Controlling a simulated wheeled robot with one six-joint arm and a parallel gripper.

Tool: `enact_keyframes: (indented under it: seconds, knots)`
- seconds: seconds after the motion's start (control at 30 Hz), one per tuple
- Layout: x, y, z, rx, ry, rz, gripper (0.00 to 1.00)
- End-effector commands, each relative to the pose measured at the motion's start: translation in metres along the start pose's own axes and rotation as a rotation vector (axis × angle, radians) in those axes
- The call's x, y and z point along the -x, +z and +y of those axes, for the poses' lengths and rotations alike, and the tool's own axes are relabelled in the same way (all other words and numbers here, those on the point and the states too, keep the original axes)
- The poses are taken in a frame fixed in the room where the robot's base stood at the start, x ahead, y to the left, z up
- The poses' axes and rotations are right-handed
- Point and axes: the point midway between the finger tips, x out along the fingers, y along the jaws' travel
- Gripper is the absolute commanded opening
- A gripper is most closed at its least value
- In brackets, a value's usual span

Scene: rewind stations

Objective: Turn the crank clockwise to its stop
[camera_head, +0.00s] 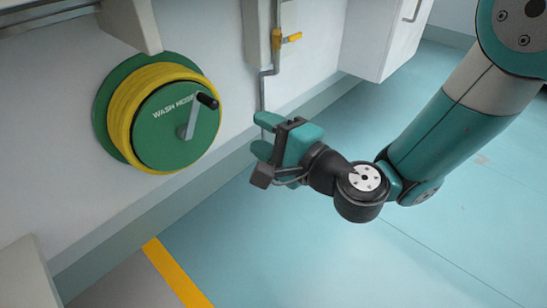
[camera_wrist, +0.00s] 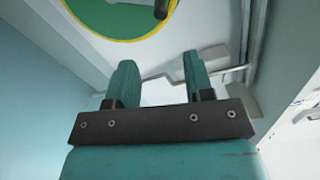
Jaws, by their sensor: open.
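A green hose reel (camera_head: 160,138) with yellow hose wound on it is mounted on the wall at the left of the head view. Its metal crank (camera_head: 191,122) points up and to the right from the hub and ends in a black handle (camera_head: 207,101). My gripper (camera_head: 258,135) is open and empty, to the right of the reel and clear of the crank. In the wrist view the open fingers (camera_wrist: 157,85) show with nothing between them. The reel's green face (camera_wrist: 120,14) and the black handle (camera_wrist: 161,9) show at the top edge, cut off.
A pipe (camera_head: 265,85) with a yellow valve lever (camera_head: 291,38) runs down the wall behind my gripper. A white cabinet (camera_head: 375,35) stands at the top right. The blue floor (camera_head: 300,250) is open, with a yellow stripe (camera_head: 178,275) at the lower left.

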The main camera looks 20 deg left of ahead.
Motion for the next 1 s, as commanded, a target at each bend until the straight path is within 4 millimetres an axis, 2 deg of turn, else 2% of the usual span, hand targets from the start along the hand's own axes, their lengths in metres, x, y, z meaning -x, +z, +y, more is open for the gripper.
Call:
enact_keyframes:
  seconds: [0.03, 0.23, 0.77, 0.87, 1.0]
  knots:
    - [0.005, -0.002, 0.005, 0.001, -0.001, 0.001, 0.48]
    - [0.016, 0.0, 0.002, 0.0, 0.0, -0.001, 0.48]
    - [0.018, 0.002, -0.003, 0.008, 0.0, -0.007, 0.48]
    - [0.022, 0.011, -0.023, 0.076, 0.01, -0.057, 0.48]
    - [0.045, 0.038, -0.073, 0.328, 0.084, -0.222, 0.48]
